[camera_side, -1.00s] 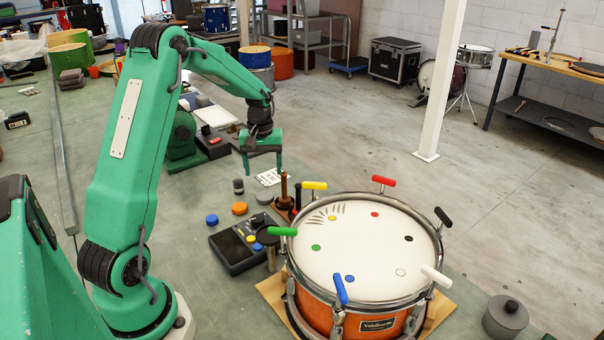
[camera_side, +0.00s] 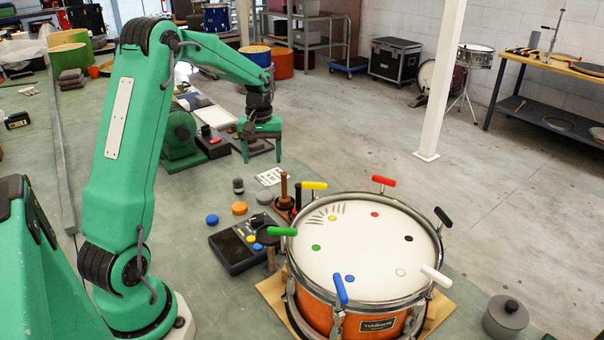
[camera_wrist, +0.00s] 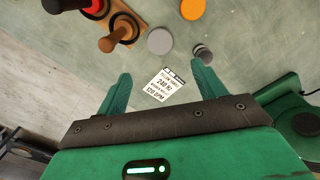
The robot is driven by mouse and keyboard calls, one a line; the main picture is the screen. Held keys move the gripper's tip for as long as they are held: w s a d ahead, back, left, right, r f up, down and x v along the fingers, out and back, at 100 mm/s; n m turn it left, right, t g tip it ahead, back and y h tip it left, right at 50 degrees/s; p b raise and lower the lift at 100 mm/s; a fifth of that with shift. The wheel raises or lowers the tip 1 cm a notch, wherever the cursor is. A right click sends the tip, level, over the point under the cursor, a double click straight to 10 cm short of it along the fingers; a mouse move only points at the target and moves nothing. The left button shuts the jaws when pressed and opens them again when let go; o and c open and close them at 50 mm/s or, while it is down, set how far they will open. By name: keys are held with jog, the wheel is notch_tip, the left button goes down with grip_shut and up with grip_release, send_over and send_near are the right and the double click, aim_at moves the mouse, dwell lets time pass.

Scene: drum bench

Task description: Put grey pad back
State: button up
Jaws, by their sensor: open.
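The grey pad (camera_side: 264,198) lies flat on the bench, right of the orange pad (camera_side: 239,208) in the side view. In the wrist view the grey pad (camera_wrist: 160,41) is a plain disc beyond the fingertips, with the orange pad (camera_wrist: 192,9) above and to its right. My gripper (camera_side: 262,158) is open and empty above the bench, behind the grey pad and clear of it. In the wrist view my gripper (camera_wrist: 161,70) has its fingers spread either side of a printed card (camera_wrist: 164,84). A blue pad (camera_side: 212,220) lies at the near left.
A wooden peg stand (camera_wrist: 124,30) with upright posts is close beside the grey pad. A small dark cylinder (camera_wrist: 203,53) stands on its other side. A black control box (camera_side: 238,248) and the orange drum (camera_side: 352,250) with coloured handles stand nearer the side camera.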

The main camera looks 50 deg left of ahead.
jog(key=s+d+r+m+t, duration=0.1)
jog(key=s+d+r+m, duration=0.2)
jog(key=d+r, duration=0.35)
jog(key=s+d+r+m+t, duration=0.2)
jog(key=s+d+r, duration=0.25)
jog(key=d, duration=0.35)
jog(key=s+d+r+m+t, duration=0.1)
jog(key=s+d+m+t, duration=0.1)
jog(key=s+d+m, duration=0.4)
jog(key=s+d, duration=0.4)
jog(key=s, duration=0.1)
jog(key=shift+s+t, duration=0.3)
jog(key=shift+s, duration=0.05)
